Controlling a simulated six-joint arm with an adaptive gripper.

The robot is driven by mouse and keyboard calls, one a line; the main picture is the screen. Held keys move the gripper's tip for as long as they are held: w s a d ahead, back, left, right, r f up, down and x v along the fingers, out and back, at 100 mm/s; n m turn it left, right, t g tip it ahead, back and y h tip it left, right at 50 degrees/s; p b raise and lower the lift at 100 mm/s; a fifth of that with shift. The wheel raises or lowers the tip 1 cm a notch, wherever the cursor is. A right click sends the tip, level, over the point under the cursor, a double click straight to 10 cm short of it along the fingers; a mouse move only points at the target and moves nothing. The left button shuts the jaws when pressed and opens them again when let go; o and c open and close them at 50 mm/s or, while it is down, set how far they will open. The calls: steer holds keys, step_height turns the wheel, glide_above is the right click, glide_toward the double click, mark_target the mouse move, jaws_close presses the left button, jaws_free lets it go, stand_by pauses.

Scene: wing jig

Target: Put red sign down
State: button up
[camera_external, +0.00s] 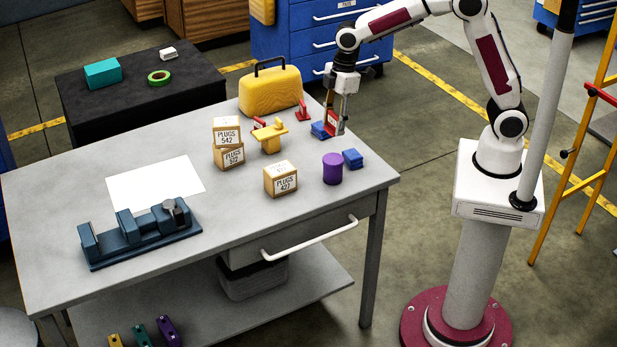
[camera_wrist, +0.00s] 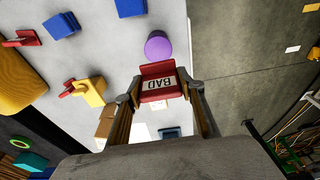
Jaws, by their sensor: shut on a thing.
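My gripper (camera_external: 336,128) is near the table's far right edge. It is shut on a red sign (camera_external: 330,120). In the wrist view my gripper (camera_wrist: 160,93) has a finger on each side of the red sign (camera_wrist: 158,70), whose white panel reads "BAD". Whether the sign touches the table (camera_external: 230,270) cannot be told. Another red sign (camera_external: 303,111) stands on the table beside the yellow case and also shows in the wrist view (camera_wrist: 22,38). A further red piece (camera_external: 259,122) is by a yellow fixture (camera_external: 270,137).
A blue block (camera_external: 319,131) lies close to my gripper. Another blue block (camera_external: 352,158) and a purple cylinder (camera_external: 333,169) are nearer the front. A yellow case (camera_external: 270,92), several "PLUGS" boxes (camera_external: 281,180), a white sheet (camera_external: 155,183) and a blue jig (camera_external: 140,235) occupy the table.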

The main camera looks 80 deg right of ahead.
glide_above(331, 159)
steer(key=shift+s+d+f, duration=0.15)
steer(key=shift+f, duration=1.3)
steer(key=shift+s+d+f, duration=0.1)
steer(key=shift+f, duration=1.35)
steer(key=shift+f, duration=0.1)
steer(key=shift+f, duration=1.75)
steer(key=shift+f, duration=0.2)
steer(key=o, duration=1.1)
steer(key=shift+r, duration=0.15)
steer(key=shift+s+d+r, duration=0.15)
steer(key=shift+r, duration=1.1)
steer(key=shift+s+d+r, duration=0.1)
steer(key=shift+s+r, duration=0.05)
steer(key=shift+r, duration=1.1)
steer(key=shift+s+d+r, duration=0.15)
steer(key=shift+r, duration=1.1)
